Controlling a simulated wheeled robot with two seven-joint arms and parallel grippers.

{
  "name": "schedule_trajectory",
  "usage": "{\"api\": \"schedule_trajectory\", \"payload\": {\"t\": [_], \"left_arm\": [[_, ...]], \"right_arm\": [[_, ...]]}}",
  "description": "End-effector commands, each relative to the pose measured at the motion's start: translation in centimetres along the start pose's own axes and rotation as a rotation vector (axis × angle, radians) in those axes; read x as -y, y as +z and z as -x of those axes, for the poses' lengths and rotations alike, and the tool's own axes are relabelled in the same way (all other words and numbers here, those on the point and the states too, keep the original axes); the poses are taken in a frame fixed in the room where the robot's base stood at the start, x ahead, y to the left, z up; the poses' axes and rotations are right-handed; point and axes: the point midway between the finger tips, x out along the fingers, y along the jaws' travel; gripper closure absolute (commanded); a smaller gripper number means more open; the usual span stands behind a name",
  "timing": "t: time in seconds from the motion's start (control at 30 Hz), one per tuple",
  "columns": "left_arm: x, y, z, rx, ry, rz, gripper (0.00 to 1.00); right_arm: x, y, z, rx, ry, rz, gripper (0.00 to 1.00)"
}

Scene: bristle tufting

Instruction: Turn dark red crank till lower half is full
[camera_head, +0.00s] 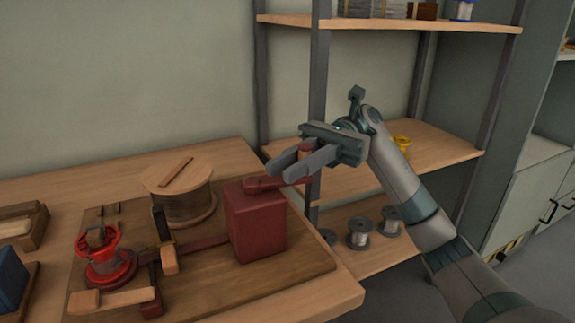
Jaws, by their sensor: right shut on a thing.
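The dark red crank (268,184) has a flat arm on top of a dark red box (256,225). The arm points right, toward the shelf. My right gripper (292,163) comes in from the right and is shut on the crank's brown upright handle (307,148). A dark red bar (200,247) runs left from the box to a bright red round holder (108,262) on a dark red base. Small brown pieces show in the holder, but how full its lower half is cannot be told. My left gripper is not in view.
A wooden drum (184,195) with a stick on its lid stands behind the bar. Wooden levers (120,299) lie at the front. A blue block (10,278) is at the left edge. Shelves (400,170) with wire spools (358,235) stand right of the table.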

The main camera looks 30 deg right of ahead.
Motion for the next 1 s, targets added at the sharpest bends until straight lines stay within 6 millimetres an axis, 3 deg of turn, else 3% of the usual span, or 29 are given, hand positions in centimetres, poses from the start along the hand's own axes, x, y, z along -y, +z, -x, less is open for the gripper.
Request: {"api": "schedule_trajectory", "payload": {"t": [0.67, 0.7, 0.77, 1.0], "left_arm": [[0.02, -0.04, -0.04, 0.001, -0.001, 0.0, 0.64], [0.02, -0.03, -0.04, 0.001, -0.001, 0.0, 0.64], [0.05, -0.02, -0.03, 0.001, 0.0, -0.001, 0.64], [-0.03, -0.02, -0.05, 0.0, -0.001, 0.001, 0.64]], "right_arm": [[-0.2, 0.41, 0.42, 0.003, -0.004, 0.003, 1.0], [-0.2, 0.41, 0.42, 0.003, -0.004, 0.003, 0.74], [-0.18, 0.36, 0.37, 0.002, -0.004, 0.003, 0.62], [-0.09, 0.19, 0.18, 0.001, -0.002, 0.002, 0.62]]}}
